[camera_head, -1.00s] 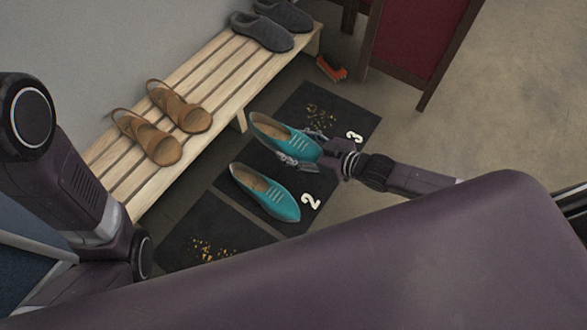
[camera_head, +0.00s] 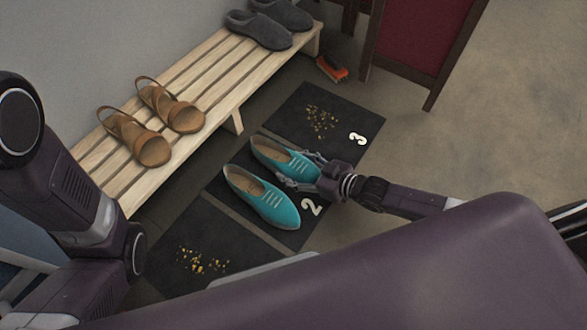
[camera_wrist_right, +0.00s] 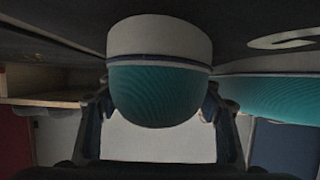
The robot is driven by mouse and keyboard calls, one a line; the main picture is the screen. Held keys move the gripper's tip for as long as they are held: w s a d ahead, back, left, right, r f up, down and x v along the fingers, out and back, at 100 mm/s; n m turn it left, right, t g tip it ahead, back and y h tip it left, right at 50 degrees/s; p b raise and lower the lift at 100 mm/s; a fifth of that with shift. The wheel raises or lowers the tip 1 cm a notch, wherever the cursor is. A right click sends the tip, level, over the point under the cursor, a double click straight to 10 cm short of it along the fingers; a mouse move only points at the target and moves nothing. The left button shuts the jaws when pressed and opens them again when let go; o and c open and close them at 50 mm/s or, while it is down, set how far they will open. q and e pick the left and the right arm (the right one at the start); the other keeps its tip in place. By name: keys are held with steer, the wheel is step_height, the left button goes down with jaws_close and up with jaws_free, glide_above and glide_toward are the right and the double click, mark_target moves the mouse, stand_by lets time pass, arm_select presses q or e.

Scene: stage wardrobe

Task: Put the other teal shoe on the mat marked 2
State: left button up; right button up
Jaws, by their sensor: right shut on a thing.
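Two teal shoes are side by side over the mat marked 2 (camera_head: 297,236). The nearer teal shoe (camera_head: 258,199) rests on this mat, toe towards the white number 2 (camera_head: 311,207). My right gripper (camera_head: 303,171) is shut on the toe of the other teal shoe (camera_head: 272,155), which is at the mat's far side, roughly parallel to the first. Whether its sole touches the mat is unclear. In the right wrist view the held shoe (camera_wrist_right: 158,85) is between the fingers, with the other shoe (camera_wrist_right: 270,95) close at the right. My left gripper is not in view.
The mat marked 3 (camera_head: 350,108) lies beyond, with yellowish crumbs. A nearer mat (camera_head: 170,262) also has crumbs. A slatted bench (camera_head: 205,88) holds brown sandals (camera_head: 150,143) and grey slippers (camera_head: 258,30). An orange brush (camera_head: 331,69) lies by a red panel (camera_head: 425,35).

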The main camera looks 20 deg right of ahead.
steer(key=shift+r, duration=0.15)
steer(key=shift+f, duration=0.2)
steer(key=o, duration=1.3)
steer(key=shift+o, duration=0.2)
